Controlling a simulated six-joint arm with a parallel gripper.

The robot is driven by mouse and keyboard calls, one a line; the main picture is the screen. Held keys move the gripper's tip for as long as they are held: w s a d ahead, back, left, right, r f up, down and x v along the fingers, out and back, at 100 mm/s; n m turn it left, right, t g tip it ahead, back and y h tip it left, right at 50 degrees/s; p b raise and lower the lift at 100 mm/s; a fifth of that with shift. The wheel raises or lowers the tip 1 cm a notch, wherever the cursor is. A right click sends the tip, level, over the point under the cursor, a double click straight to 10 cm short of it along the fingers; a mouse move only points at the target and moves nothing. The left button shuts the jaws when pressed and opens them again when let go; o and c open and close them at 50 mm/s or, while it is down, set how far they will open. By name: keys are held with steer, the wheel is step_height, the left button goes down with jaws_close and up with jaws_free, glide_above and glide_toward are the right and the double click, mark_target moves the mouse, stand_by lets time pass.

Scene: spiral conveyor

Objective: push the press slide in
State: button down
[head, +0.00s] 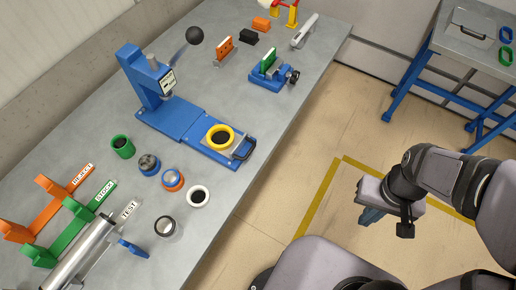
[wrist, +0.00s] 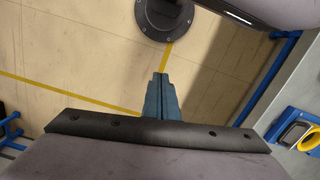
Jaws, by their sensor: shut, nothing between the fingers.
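The blue press (head: 150,85) stands on the grey table, with a lever ending in a black ball. Its slide (head: 223,151) is drawn out from under the press head toward the table's front edge. A yellow ring with a dark centre (head: 220,137) sits on the slide, and a dark handle (head: 243,149) is at its outer end. The slide's end (wrist: 290,130) also shows at the right edge of the wrist view. My gripper (head: 369,216) is shut and empty, pointing down over the floor, well right of the table and apart from the slide. Its fingers (wrist: 160,78) touch each other.
Several round parts stand left of the slide, including a green cup (head: 122,146) and a white ring (head: 198,196). A blue vise (head: 272,78) stands behind it. Orange, green and grey lanes lie at the left. A blue-legged side table (head: 470,48) stands at the back right.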

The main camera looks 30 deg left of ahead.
steer(key=s+a+r+m+g+y+p, duration=0.15)
steer(key=a+m+y, duration=0.3)
steer(key=a, duration=0.75)
steer(key=w+a+r+m+t+y, duration=0.1)
steer(key=a+m, duration=0.3)
steer(key=m, duration=0.4)
steer(key=w+a+r+m+t+y, duration=0.1)
steer(key=w+a+r+m+y, duration=0.1)
steer(key=a+m, duration=0.3)
steer(key=shift+w+r+m, duration=0.45)
steer(key=shift+w+m, duration=0.45)
steer(key=shift+m, duration=0.45)
steer(key=shift+a+y, duration=0.15)
steer(key=shift+y, duration=0.1)
steer(key=shift+a+r+b+x, duration=0.25)
steer(key=shift+a+x, duration=0.1)
steer(key=shift+x, duration=1.8)
steer(key=shift+a+r+b+x, duration=0.1)
steer(key=shift+a+r+x, duration=0.2)
steer(key=shift+x, duration=1.9)
steer(key=shift+a+r+b+x, duration=0.25)
steer(key=shift+a+x, duration=0.1)
steer(key=shift+x, duration=1.8)
steer(key=shift+w, duration=0.15)
